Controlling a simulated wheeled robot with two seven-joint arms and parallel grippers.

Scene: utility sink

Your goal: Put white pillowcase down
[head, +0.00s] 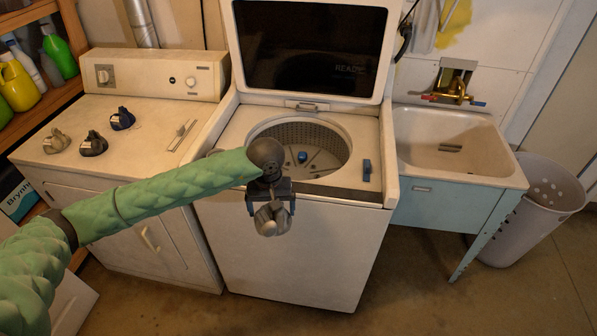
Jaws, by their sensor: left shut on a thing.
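My left gripper (271,208) points down in front of the washer's front edge. It is shut on a crumpled pale grey bundle, seemingly the white pillowcase (272,220), which hangs in the air before the washer's front panel. The top-loading washer (300,250) has its lid (310,50) raised, and its open drum (300,145) is behind the gripper. My left arm crosses in front of the dryer. My right gripper is not in view.
A utility sink (455,140) and a pale bin (535,215) stand at right. Bottles (58,50) sit on the left shelf.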

